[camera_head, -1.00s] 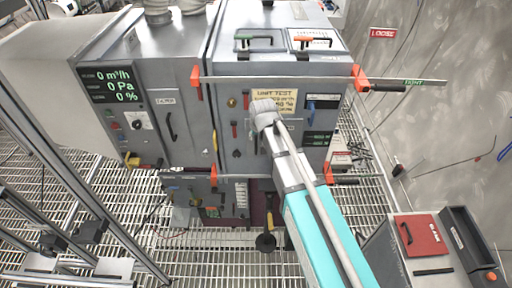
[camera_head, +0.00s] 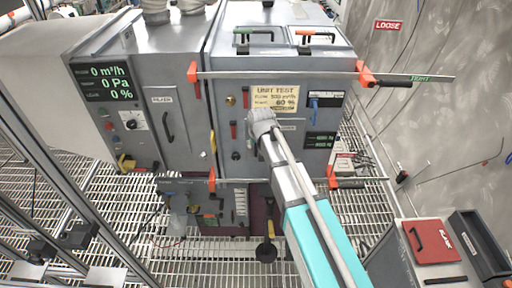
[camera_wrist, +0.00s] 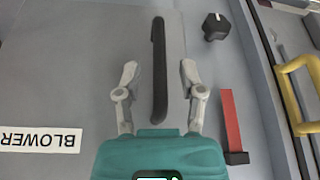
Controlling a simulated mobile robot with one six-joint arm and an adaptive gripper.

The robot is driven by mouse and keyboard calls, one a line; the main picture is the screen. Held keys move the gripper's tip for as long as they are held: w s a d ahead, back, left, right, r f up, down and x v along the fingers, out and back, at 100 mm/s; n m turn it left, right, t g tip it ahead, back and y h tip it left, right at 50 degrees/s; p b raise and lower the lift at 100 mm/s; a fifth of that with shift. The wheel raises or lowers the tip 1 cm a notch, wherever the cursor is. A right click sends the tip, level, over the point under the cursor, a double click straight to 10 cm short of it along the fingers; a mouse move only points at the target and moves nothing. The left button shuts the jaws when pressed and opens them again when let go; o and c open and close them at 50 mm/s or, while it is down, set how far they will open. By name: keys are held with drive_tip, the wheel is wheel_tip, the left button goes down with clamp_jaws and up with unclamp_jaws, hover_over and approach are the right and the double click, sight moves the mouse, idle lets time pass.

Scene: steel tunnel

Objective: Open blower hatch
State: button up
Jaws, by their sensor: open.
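In the wrist view a grey panel bears a white BLOWER label (camera_wrist: 40,139), upside down in the picture. A long black handle (camera_wrist: 159,70) stands on this panel. My gripper (camera_wrist: 160,74) is open, with one finger on each side of the handle. The fingers appear apart from the handle; their depth along it is hard to tell. In the head view my arm reaches to the front of the grey cabinet (camera_head: 284,146), below the UNIT TEST label. There the arm hides my gripper and the handle.
Next to the handle are a red lever (camera_wrist: 231,122), a black knob (camera_wrist: 215,27) and a yellow handle (camera_wrist: 302,88). A long bar (camera_head: 285,75) with orange clamps crosses the cabinet front. A case with a red panel (camera_head: 431,241) stands at the lower right.

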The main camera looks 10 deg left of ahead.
drive_tip(key=shift+f, duration=0.1)
clamp_jaws()
idle(0.3)
drive_tip(key=shift+s, duration=0.1)
